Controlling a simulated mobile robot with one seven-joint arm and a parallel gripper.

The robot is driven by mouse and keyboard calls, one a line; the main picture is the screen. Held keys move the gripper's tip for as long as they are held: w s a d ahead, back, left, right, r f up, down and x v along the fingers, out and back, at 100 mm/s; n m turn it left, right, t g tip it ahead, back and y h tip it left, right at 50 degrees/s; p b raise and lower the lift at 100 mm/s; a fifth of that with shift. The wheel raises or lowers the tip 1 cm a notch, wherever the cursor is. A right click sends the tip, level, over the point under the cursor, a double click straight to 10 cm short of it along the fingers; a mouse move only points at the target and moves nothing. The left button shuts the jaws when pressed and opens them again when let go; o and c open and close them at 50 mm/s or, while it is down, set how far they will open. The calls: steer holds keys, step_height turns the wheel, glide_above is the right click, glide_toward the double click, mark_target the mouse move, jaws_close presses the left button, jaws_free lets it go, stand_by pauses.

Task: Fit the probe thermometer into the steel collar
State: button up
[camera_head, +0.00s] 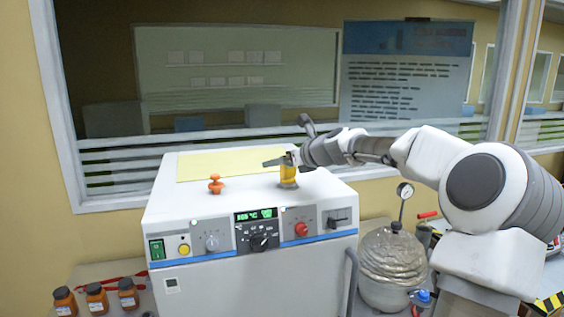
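A white analysis machine (250,208) fills the middle of the view. On its top, right of centre, stands a short upright amber-yellow piece (288,173), which looks like the probe thermometer's body. A small grey ring at its foot (288,185) may be the steel collar; how deep the piece sits in it cannot be told. My gripper (284,160) is at the top of the yellow piece, with a dark finger-like part pointing left. The gap between its fingers is too small to make out, so whether it grips the piece is unclear. Any probe stem is hidden.
An orange-red knobbed stopper (216,184) stands on the machine top, left of my gripper. A pale yellow sheet (222,163) lies behind it. Several small brown bottles (97,298) stand at lower left. A wrapped vessel with a gauge (392,262) stands right, below my arm.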

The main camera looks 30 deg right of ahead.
steer(key=b+v, duration=0.2)
steer(key=v, duration=1.5)
steer(key=shift+s+b, duration=0.2)
steer(key=shift+b, duration=0.2)
steer(key=shift+d, duration=0.1)
stand_by(0.6)
